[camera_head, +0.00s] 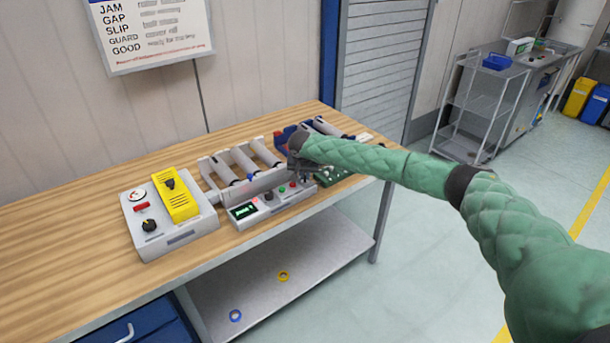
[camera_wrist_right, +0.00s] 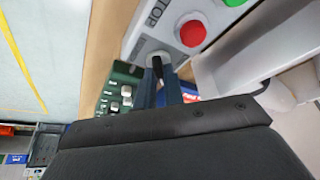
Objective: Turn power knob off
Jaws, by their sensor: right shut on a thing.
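A light grey control panel (camera_head: 262,214) with a small lit display and several coloured buttons lies near the table's front edge. My right gripper (camera_head: 304,176) is at its right end. In the right wrist view a black knob (camera_wrist_right: 157,65) sits on the panel, close to the red button (camera_wrist_right: 192,33) and the green button (camera_wrist_right: 234,2). The tips of my right gripper (camera_wrist_right: 160,82) are shut on this knob. The gripper hides the knob in the head view. My left gripper is not in view.
Left of the panel stands a grey box (camera_head: 163,240) with a yellow cover and another black knob (camera_head: 149,225). A roller conveyor (camera_head: 243,163) is behind the panel. A green board (camera_head: 333,175) lies to the right. The left tabletop is clear.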

